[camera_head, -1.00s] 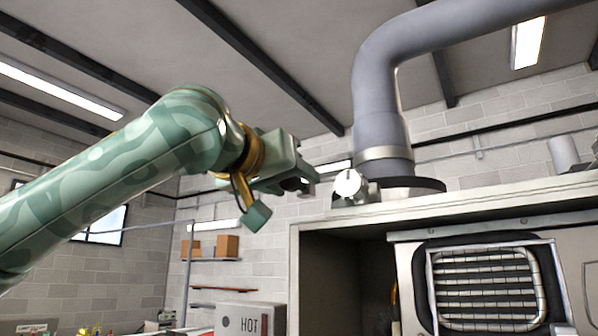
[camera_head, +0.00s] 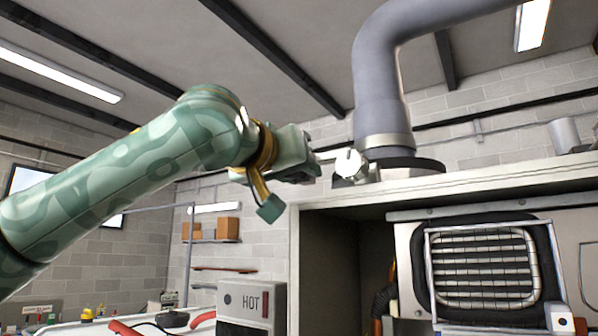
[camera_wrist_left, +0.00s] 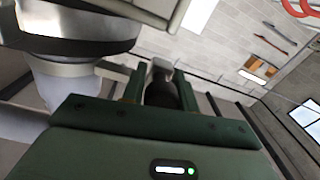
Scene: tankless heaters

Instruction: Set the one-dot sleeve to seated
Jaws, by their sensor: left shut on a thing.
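My left gripper (camera_head: 312,166) reaches in from the left, level with a white round-faced fitting (camera_head: 348,163) beside the grey flue pipe's base. In the left wrist view the gripper (camera_wrist_left: 160,95) is shut on a dark round piece (camera_wrist_left: 162,93), with a pale piece (camera_wrist_left: 160,68) just beyond it. I cannot make out a dot on the held piece, nor tell for sure that it is the one-dot sleeve. In the head view the jaws hide it. My right gripper is out of view.
The flue pipe (camera_head: 379,95) with its silver band (camera_head: 387,141) rises from the cabinet top (camera_head: 470,181), close to the gripper. A grille (camera_head: 486,265) is below.

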